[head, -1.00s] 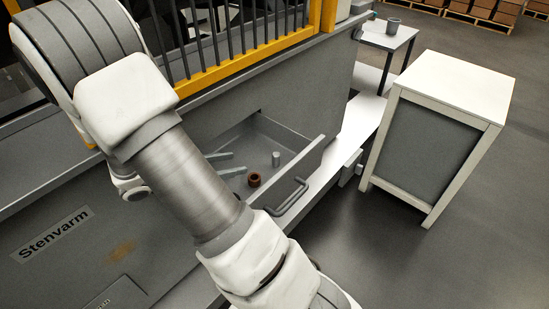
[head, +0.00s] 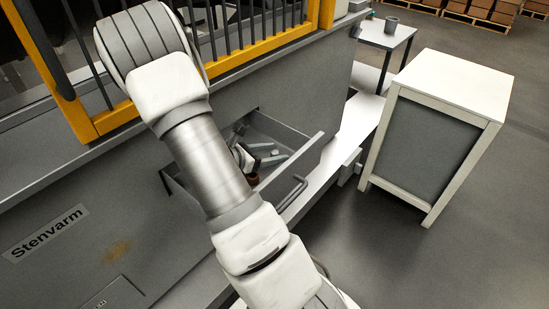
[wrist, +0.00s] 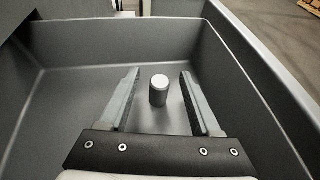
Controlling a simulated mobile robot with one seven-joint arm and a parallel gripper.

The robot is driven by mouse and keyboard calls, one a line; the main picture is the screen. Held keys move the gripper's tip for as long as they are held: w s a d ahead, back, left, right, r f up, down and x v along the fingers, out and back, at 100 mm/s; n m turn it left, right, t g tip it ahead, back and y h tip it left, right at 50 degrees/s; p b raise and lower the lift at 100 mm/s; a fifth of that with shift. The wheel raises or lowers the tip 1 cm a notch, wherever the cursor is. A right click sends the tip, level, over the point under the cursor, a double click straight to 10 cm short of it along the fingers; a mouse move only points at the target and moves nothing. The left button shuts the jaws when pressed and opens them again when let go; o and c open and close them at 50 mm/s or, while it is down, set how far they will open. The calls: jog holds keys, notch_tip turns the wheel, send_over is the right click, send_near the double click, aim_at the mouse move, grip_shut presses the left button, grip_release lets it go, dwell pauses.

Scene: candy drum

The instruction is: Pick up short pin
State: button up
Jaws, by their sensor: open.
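The short pin (wrist: 158,92) is a small grey upright cylinder with a pale top, standing on the drawer floor in the wrist view. My gripper (wrist: 160,72) is open, with its two pale grey fingers on either side of the pin and a clear gap on each side. How far the fingertips are above the drawer floor is hard to tell. In the head view my gripper (head: 277,152) reaches into the open drawer, and I cannot clearly make out the pin between its fingers.
The grey drawer (head: 310,150) has raised walls around my gripper and a handle (head: 292,192) on its front.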

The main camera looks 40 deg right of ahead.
jog(key=shift+d+f, duration=0.15)
jog(key=shift+d, duration=0.15)
grip_shut()
dwell(0.4)
